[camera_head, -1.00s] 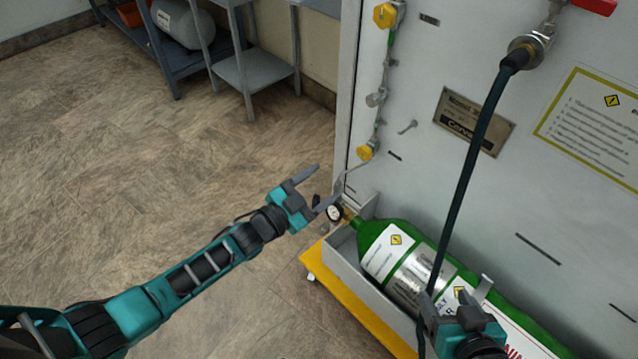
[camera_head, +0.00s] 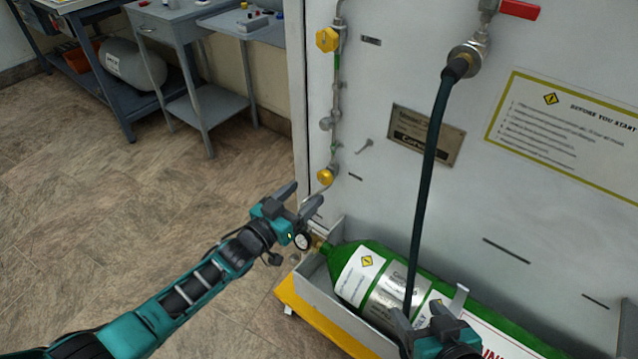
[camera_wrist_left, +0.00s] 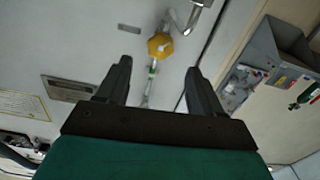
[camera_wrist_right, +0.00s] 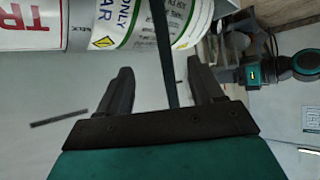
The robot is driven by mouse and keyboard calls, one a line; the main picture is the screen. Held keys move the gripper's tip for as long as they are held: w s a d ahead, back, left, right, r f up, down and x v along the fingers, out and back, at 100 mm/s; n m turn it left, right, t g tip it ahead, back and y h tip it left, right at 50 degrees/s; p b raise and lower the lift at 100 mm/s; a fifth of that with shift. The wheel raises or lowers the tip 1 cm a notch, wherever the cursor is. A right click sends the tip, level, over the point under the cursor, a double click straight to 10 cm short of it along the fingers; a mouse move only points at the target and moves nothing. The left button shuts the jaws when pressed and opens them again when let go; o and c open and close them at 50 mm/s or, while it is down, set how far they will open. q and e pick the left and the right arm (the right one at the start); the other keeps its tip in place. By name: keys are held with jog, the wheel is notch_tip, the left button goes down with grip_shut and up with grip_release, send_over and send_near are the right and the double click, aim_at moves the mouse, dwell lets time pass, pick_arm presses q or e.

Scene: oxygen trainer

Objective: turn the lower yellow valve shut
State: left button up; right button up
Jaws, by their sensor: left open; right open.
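The lower yellow valve (camera_head: 325,176) is a round knob on the thin vertical pipe near the panel's left edge. The upper yellow valve (camera_head: 327,39) is higher on the same pipe. My left gripper (camera_head: 297,200) is open and empty, just below and left of the lower valve in the head view, apart from it. A yellow valve (camera_wrist_left: 160,46) shows ahead of its fingers in the left wrist view; I cannot tell which one. My right gripper (camera_head: 420,314) is open in front of the green cylinder, near the dark hose; nothing is visibly gripped.
The green cylinder (camera_head: 428,275) lies in a grey tray with a yellow base below the valves. Its gauge (camera_head: 302,241) is close by my left gripper. A dark hose (camera_head: 434,135) hangs down the panel (camera_head: 560,190). Left floor is clear; grey tables (camera_head: 190,20) stand behind.

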aim_at(322, 178)
pick_arm(q)
jog(key=b+x, duration=0.1)
jog(key=x, duration=0.4)
jog(key=shift+f, duration=0.15)
jog(key=shift+b+x, duration=0.45)
jog(key=shift+x, duration=0.3)
